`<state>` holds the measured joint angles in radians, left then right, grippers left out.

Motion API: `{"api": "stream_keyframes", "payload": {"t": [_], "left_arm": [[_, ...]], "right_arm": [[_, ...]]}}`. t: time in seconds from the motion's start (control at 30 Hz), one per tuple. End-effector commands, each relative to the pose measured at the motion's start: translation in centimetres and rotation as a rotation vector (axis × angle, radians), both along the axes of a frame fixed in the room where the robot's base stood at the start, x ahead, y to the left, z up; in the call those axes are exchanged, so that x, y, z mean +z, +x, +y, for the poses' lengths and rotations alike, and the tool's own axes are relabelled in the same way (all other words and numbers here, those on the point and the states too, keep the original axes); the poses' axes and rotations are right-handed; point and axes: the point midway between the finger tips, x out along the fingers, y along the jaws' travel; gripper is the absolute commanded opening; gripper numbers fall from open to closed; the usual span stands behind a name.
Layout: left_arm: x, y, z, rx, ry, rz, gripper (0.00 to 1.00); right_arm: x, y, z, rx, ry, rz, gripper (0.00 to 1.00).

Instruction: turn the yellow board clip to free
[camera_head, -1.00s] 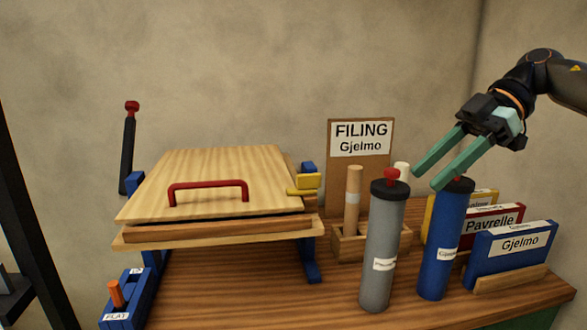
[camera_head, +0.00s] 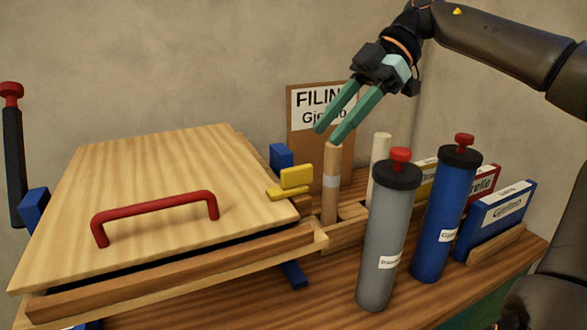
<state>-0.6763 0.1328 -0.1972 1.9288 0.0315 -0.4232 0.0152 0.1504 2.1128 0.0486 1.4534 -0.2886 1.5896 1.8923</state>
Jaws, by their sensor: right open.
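The yellow board clip (camera_head: 292,181) sits at the right edge of the wooden board (camera_head: 165,172), beside a blue block (camera_head: 281,156). The board has a red handle (camera_head: 155,204) and lies on a wooden frame. My right gripper (camera_head: 325,137) is open and empty, up and to the right of the clip. Its teal fingers point down and left, in front of the filing sign, with their tips near the top of a wooden rod. They are apart from the clip. My left gripper is not in view.
A wooden rod (camera_head: 331,190) and a pale rod (camera_head: 379,160) stand in a holder right of the clip. A grey cylinder (camera_head: 384,235) and a blue cylinder (camera_head: 440,225) with red knobs stand further right. The filing sign (camera_head: 296,135) is behind. Labelled folders (camera_head: 497,218) stand at the right.

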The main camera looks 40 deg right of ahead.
Motion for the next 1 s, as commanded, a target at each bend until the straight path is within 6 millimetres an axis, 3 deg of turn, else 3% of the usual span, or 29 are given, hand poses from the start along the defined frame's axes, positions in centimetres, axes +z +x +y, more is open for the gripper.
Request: {"api": "stream_keyframes", "payload": {"t": [0.2, 0.4, 0.83, 1.0], "left_arm": [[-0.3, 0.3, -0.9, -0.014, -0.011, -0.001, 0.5], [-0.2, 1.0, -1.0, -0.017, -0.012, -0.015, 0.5], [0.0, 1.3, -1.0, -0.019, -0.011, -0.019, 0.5], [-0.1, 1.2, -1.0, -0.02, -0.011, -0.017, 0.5]], "right_arm": [[-3.5, 0.9, 3.2, 0.004, 0.0, 0.001, 0.45], [-5.5, 1.6, 5.2, 0.002, 0.001, 0.002, 0.45], [-6.2, 1.9, 5.9, 0.001, 0.001, -0.001, 0.45], [-6.2, 1.9, 5.9, 0.001, 0.001, -0.001, 0.28]]}}
